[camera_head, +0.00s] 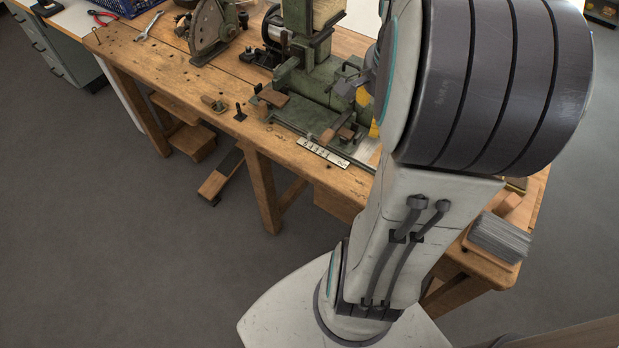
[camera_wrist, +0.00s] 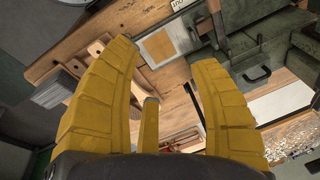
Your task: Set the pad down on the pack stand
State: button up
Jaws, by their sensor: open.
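I cannot tell for certain whether this plate is the pack stand. In the head view my arm hides most of the gripper; only a bit of yellow finger (camera_head: 374,129) shows beside the green machine.
The green machine (camera_head: 318,85) stands on the wooden bench (camera_head: 150,62). A block of grey bristles (camera_head: 499,238) sits at the bench's right end, and shows at left in the wrist view (camera_wrist: 50,92). A marked metal strip (camera_head: 323,153) lies along the front edge.

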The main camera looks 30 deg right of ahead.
jog(key=s+a+n+t, duration=0.1)
jog(key=s+a+n, duration=0.1)
jog(key=a+n, duration=0.6)
jog(key=s+a+f+n+y, duration=0.1)
jog(key=s+a+n, duration=0.2)
jog(key=a+n, duration=0.5)
jog(key=shift+a+t, duration=0.4)
jog(key=shift+a, duration=1.7)
jog(key=shift+d, duration=0.1)
